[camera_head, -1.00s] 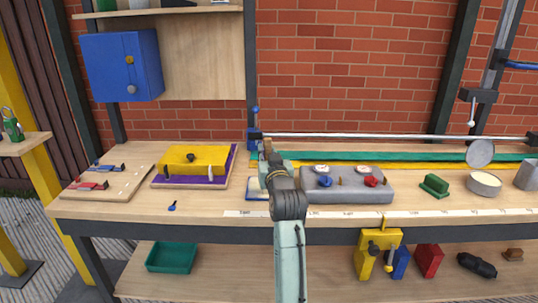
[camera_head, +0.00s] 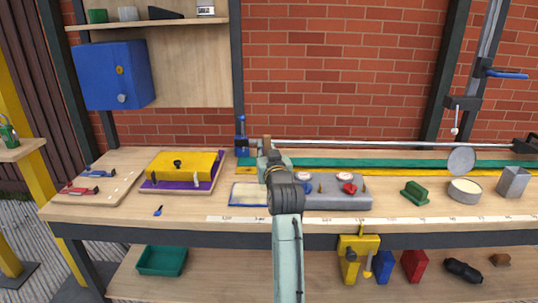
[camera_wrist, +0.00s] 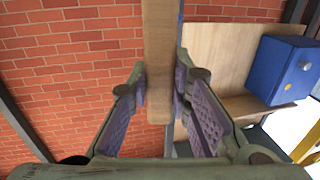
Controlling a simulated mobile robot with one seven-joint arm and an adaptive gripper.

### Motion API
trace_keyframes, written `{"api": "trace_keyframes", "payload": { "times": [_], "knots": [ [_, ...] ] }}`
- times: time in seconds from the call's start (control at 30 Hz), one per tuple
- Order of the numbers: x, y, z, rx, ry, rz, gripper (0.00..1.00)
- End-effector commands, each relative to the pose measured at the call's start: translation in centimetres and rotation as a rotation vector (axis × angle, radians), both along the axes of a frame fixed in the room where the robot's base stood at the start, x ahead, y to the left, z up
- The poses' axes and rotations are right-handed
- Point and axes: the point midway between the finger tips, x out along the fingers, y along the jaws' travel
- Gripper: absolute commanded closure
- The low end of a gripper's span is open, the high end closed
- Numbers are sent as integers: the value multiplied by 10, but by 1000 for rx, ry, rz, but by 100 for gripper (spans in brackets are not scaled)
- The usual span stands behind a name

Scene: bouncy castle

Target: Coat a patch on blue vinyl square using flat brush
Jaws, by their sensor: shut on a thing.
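A square with a blue edge and a pale middle (camera_head: 247,201), apparently the blue vinyl square, lies flat on the bench left of my forearm in the head view. My gripper (camera_head: 267,150) is raised above the bench, just right of the square and in front of the grey block. In the wrist view, my gripper (camera_wrist: 172,110) is shut on a long wooden piece (camera_wrist: 158,50), apparently the flat brush's handle. Its tan end (camera_head: 267,141) shows in the head view. The bristles are not visible. An open round tin with pale contents (camera_head: 465,187) stands at the right.
The grey block (camera_head: 335,199) with red and blue knobs stands close behind my arm. A green block (camera_head: 415,192) stands right of it. A yellow block on a purple sheet (camera_head: 182,166) is left. A metal rail (camera_head: 400,144) runs along the back. The front bench strip is mostly clear.

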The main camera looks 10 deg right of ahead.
Motion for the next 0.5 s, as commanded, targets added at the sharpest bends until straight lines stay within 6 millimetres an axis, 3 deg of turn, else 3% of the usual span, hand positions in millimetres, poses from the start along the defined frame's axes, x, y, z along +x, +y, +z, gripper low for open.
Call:
{"api": "trace_keyframes", "payload": {
  "times": [0.3,0.5],
  "knots": [
    [7,4,33,1,-1,1,100],
    [10,6,43,1,0,1,100]
  ]
}}
